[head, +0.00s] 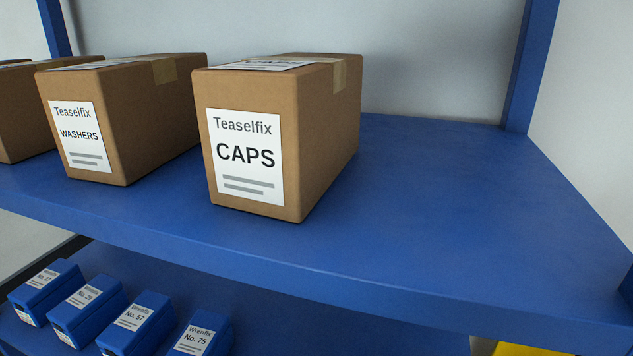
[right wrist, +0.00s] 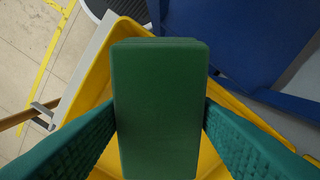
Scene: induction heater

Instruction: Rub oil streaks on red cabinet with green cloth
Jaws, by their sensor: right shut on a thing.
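A folded green cloth (right wrist: 158,85), dark and block-like, fills the middle of the right wrist view. My right gripper (right wrist: 160,118) is shut on it, with one textured green finger pressed to each side. The cloth is above or inside a yellow container (right wrist: 92,88); I cannot tell whether it touches the container. No red cabinet and no oil streaks show in either view. My left gripper is not in view, and the head view shows neither gripper.
A blue shelf (head: 450,200) holds cardboard boxes, including a CAPS box (head: 330,145) and a WASHERS box (head: 150,120); its right part is bare. Small blue boxes (head: 140,322) stand on the lower shelf. Something yellow (head: 515,349) shows at the bottom right. Tiled floor (right wrist: 25,50) shows left of the container.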

